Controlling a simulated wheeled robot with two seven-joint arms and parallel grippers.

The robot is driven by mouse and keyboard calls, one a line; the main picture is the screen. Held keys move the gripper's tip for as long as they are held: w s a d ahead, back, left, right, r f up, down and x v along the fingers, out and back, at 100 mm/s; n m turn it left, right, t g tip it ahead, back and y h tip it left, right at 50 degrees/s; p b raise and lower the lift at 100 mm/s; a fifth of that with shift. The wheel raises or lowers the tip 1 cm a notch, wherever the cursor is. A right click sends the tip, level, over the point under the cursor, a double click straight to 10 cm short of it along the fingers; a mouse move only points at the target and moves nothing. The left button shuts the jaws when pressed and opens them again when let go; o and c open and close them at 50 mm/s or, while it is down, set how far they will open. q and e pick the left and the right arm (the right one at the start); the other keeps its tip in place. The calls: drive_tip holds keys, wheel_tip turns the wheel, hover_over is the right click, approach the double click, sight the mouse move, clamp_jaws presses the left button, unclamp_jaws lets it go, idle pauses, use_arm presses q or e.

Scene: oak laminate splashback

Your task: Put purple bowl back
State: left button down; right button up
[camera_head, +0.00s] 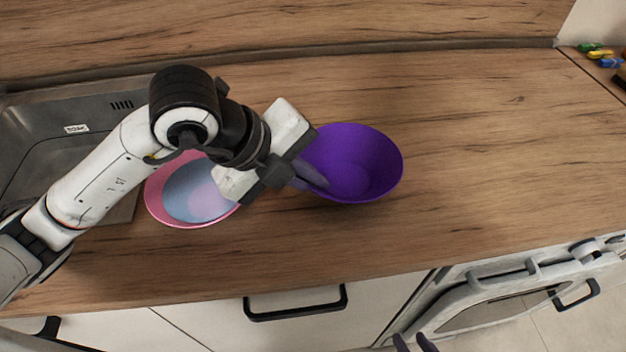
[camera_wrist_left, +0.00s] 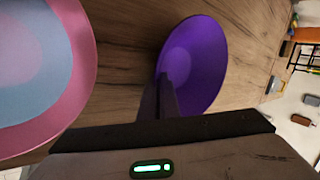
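The purple bowl (camera_head: 365,160) is on the wooden worktop right of the pink bowl, its inside facing up. In the left wrist view the purple bowl (camera_wrist_left: 203,65) lies beyond my fingers. My left gripper (camera_head: 312,180) is at the bowl's left rim, one finger showing over its inside. In the left wrist view the fingers (camera_wrist_left: 160,92) are close together with the rim between them, so it looks shut on the bowl. My right gripper (camera_head: 415,343) shows only its fingertips at the bottom edge, apart and empty.
A pink bowl (camera_head: 158,207) with a blue-grey inside stands left of the purple bowl, partly under my left arm. A metal sink (camera_head: 40,150) is at the far left. Small coloured items (camera_head: 605,58) lie at the back right. The worktop right of the purple bowl is clear. An open appliance door (camera_head: 500,300) is below, front right.

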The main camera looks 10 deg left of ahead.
use_arm(q)
drive_tip(key=shift+f, duration=0.35)
drive_tip(key=c, duration=2)
unclamp_jaws()
drive_tip(key=shift+r, duration=0.1)
drive_tip(key=v, duration=1.2)
drive_tip(key=shift+s, duration=0.1)
